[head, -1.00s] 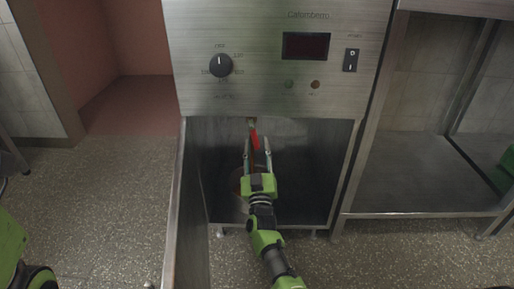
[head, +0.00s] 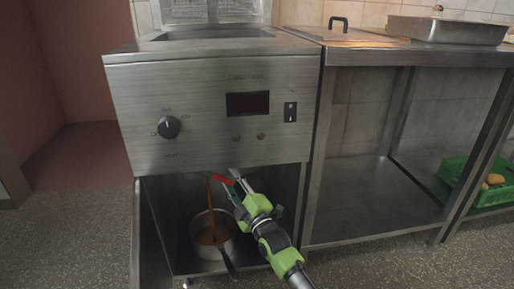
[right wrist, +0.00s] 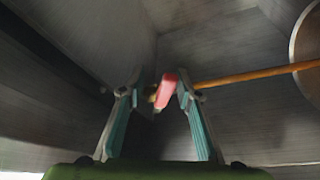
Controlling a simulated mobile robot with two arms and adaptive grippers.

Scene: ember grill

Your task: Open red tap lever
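The red tap lever (head: 221,179) is under the fryer's front panel, turned sideways. A brown stream (head: 211,208) runs from the tap into a metal pot (head: 229,246) in the open cabinet below. My right gripper (head: 232,187) is at the lever's right end, its fingers apart. In the right wrist view the red lever (right wrist: 166,90) shows between the fingertips (right wrist: 157,84), close to the right finger and with a gap to the left one. Contact with the right finger cannot be told. The tap body is mostly hidden. My left gripper is out of view.
The fryer front (head: 206,120) has a knob, display and switch. Its cabinet door (head: 146,238) stands open at left. At right a steel table (head: 372,196) has an empty lower shelf, and a green crate (head: 459,171) holds food. Floor at left is clear.

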